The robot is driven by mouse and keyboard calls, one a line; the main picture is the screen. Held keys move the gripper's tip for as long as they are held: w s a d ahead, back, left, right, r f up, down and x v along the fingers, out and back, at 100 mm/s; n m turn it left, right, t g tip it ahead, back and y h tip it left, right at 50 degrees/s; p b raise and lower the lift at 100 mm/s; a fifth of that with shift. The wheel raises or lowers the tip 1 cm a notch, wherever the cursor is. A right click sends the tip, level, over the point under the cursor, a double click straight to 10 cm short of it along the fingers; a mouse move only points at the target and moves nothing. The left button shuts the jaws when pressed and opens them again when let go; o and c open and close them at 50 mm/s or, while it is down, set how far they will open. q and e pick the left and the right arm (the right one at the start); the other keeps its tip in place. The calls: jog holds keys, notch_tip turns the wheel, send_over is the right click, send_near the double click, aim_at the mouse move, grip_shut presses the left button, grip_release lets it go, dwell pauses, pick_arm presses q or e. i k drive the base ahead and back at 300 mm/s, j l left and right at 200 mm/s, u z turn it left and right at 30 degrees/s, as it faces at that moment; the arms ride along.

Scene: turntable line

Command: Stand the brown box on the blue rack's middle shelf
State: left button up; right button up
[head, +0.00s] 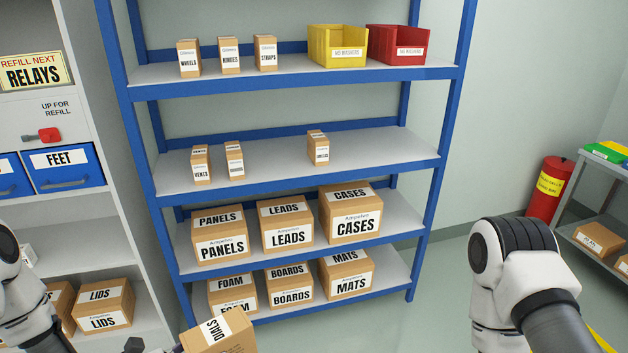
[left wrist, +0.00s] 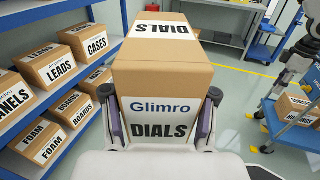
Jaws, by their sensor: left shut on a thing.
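The brown box (head: 222,336) labelled DIALS is at the bottom of the head view, in front of the blue rack and partly cut off. In the left wrist view the box (left wrist: 162,75) fills the middle, its Glimro DIALS face towards my wrist. My left gripper (left wrist: 161,112) is shut on the box, one finger on each side. The blue rack (head: 290,85) shows four shelves in the head view. The second visible shelf down (head: 280,165) holds three small boxes, with a wide gap between the left pair and the right one. My right gripper is out of view.
The visible top shelf holds small boxes, a yellow bin (head: 337,47) and a red bin (head: 397,46). The two lower shelves hold larger boxes, including CASES (head: 352,213). A grey cabinet (head: 92,205) stands close on the left; a red drum (head: 549,188) and cart are right.

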aim_at(352, 155)
jog(key=i+l+z, duration=0.15)
jog(key=i+z, duration=0.8)
jog(key=i, duration=0.25)
jog(key=i+l+u, duration=0.45)
jog(key=i, duration=0.3)
jog(key=i+l+u, duration=0.5)
jog(key=i+l, duration=0.2)
jog(key=l, duration=0.15)
jog(key=i+l+u, duration=0.1)
jog(key=i+l, duration=0.15)
jog(key=i, duration=0.1)
